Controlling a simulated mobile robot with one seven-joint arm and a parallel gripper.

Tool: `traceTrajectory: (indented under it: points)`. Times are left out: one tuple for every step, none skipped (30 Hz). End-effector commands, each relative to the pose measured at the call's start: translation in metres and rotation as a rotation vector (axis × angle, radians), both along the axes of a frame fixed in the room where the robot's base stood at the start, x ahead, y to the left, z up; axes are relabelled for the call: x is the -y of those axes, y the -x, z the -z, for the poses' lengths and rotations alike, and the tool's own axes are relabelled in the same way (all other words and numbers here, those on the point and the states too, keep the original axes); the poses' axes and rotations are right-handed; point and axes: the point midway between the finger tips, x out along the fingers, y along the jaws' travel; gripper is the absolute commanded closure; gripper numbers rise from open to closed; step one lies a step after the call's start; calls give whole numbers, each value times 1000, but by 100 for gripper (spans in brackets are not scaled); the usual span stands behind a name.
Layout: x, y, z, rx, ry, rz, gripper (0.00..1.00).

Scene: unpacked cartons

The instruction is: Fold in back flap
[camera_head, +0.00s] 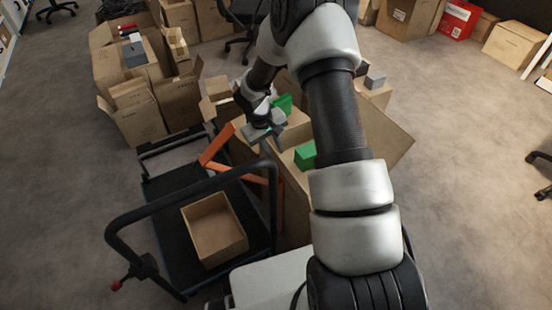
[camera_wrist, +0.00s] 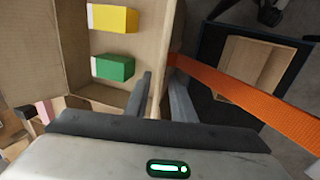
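The open carton (camera_head: 292,178) stands in the middle of the head view, partly hidden by my arm. A wide flap (camera_head: 388,138) sticks outward on its right side. Green blocks (camera_head: 305,155) show at its opening. In the wrist view, a green block (camera_wrist: 112,67) and a yellow block (camera_wrist: 115,18) lie inside, and a cardboard panel (camera_wrist: 28,45) spreads at the left. My gripper (camera_head: 258,133) is at the carton's left edge. In the wrist view, my gripper's fingers (camera_wrist: 161,82) are apart, on either side of a cardboard edge (camera_wrist: 160,72). I cannot tell which flap is the back one.
An orange strip (camera_wrist: 245,85) runs outward from the carton's side. A dark cart (camera_head: 165,225) with a raised handle stands at left, carrying a small open box (camera_head: 214,229). More cartons (camera_head: 135,112) stand behind at left. The floor at right is mostly clear.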

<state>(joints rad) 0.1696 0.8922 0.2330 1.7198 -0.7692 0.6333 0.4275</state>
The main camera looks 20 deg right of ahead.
Motion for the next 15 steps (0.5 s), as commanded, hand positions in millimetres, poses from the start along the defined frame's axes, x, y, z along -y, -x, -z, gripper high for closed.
traceTrajectory:
  points:
    - [2,0,12,-1,-1,0,77]
    - [3,0,16,-1,-1,-1,77]
    - [5,-1,21,0,-1,0,77]
    - [6,-1,24,0,-1,1,77]
    - [6,-1,27,0,-1,1,77]
    - [7,-2,31,0,0,1,77]
    - [8,-2,33,0,0,0,77]
    - [8,-2,34,0,0,0,77]
    - [9,-2,36,1,0,0,77]
    - [9,-2,37,1,0,0,77]
    - [9,-2,37,1,0,0,77]
    - [9,-2,38,1,0,0,77]
    - [9,-2,38,1,0,0,77]
    - [10,-2,38,1,0,0,77]
    - [9,-2,38,1,0,0,77]
